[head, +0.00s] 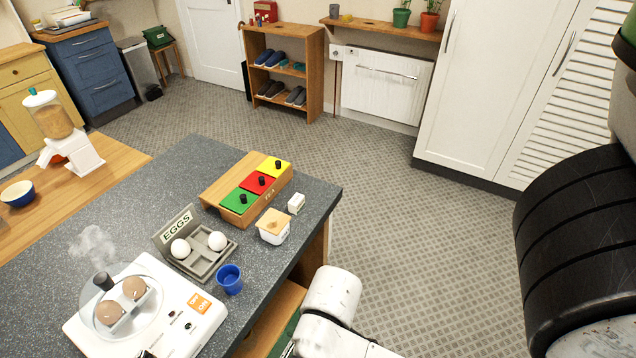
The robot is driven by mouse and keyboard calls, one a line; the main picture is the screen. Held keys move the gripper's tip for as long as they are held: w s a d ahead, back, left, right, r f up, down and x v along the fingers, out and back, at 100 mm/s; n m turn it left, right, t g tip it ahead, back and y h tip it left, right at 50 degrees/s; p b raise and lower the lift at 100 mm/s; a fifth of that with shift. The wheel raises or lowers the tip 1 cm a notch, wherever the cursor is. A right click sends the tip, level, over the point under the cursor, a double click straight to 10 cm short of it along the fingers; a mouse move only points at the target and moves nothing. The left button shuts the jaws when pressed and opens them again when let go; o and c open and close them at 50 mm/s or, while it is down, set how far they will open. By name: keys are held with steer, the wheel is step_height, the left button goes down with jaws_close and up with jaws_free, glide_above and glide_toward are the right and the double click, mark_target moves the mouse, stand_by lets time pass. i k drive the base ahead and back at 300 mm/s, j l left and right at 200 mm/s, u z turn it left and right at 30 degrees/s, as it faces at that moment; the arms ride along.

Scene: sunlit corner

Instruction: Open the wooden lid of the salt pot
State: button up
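The salt pot (274,237) is a small white square pot near the right edge of the dark speckled counter. Its wooden lid (268,217) is light tan and lies over the top of the pot, looking closed. A white part of my arm shows at the bottom centre, below and to the right of the pot and apart from it. My gripper is not in view, so its fingers cannot be seen.
Close to the pot are a small white block (296,203), a wooden box with green, red and yellow lids (214,190), an egg tray (202,262) and a blue cup (229,281). A steaming egg cooker (180,338) stands front left. The counter (180,165) is bare towards the back.

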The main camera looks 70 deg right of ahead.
mark_target(273, 221)
steer(key=z, duration=0.7)
steer(key=k+j+z, duration=0.25)
steer(key=k+j, duration=0.3)
